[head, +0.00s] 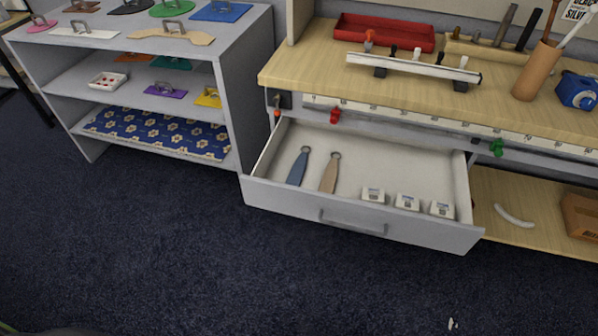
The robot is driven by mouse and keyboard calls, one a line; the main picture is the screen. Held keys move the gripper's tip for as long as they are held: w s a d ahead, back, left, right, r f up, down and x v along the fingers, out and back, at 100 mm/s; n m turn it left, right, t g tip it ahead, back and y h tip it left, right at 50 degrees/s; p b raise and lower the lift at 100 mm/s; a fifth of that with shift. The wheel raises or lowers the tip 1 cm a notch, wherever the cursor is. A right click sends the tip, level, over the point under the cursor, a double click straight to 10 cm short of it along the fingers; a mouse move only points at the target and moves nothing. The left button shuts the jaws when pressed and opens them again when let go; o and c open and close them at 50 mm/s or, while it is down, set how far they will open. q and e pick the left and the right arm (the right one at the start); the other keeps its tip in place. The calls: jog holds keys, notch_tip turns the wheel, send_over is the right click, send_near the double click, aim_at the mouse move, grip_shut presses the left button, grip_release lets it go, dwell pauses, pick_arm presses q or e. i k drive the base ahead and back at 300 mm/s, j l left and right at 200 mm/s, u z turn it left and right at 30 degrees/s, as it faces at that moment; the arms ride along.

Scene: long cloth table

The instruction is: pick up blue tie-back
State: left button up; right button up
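The blue tie-back (299,167) lies flat in the left part of an open drawer (352,222). It is a long tapered strip with a ring at its far end. A tan tie-back (329,174) of like shape lies just to its right, apart from it. Neither of my grippers shows in the head view.
Several small white boxes (407,202) sit at the drawer's front right. A wooden worktop (310,70) with a red tray (385,33) is above the drawer. A grey shelf unit (228,75) stands at left. The dark carpet (180,250) in front is mostly clear.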

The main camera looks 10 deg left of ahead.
aim_at(295, 177)
jog(key=i+j+z, duration=0.15)
jog(key=z, duration=0.25)
jog(key=i+j+z, duration=0.1)
jog(key=j+z, duration=0.25)
jog(key=i+j+z, duration=0.1)
jog(key=z, duration=0.3)
jog(key=j, duration=0.1)
